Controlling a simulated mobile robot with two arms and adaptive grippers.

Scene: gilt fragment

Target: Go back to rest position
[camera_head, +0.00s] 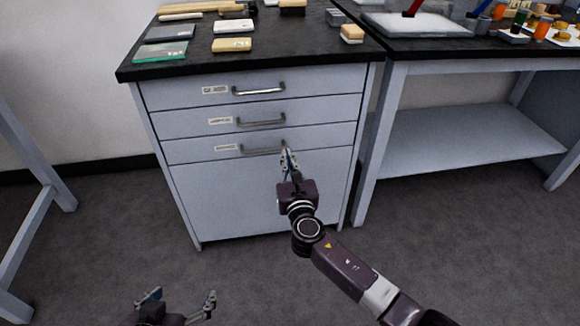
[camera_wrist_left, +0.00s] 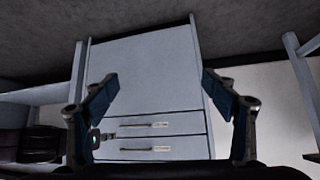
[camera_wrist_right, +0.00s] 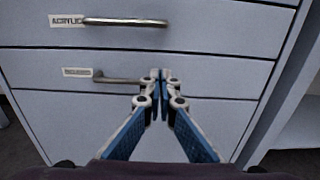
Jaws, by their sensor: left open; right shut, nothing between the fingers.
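My right gripper (camera_head: 287,152) is shut and empty in front of the right end of the lowest drawer's handle (camera_head: 258,151). In the right wrist view its closed fingertips (camera_wrist_right: 161,75) overlap the right end of that handle (camera_wrist_right: 112,78); I cannot tell whether they touch it. My left gripper (camera_head: 181,295) is open and empty, low over the floor at the bottom of the head view. In the left wrist view its fingers (camera_wrist_left: 158,79) are spread wide, with the cabinet seen upside down beyond them.
The grey cabinet (camera_head: 255,200) has three labelled drawers, all flush. Its dark top (camera_head: 280,50) holds several blocks and boxes. A workbench (camera_head: 470,55) with a tray and paints stands on the right; a table leg (camera_head: 45,185) is on the left. The floor (camera_head: 110,240) before the cabinet is clear.

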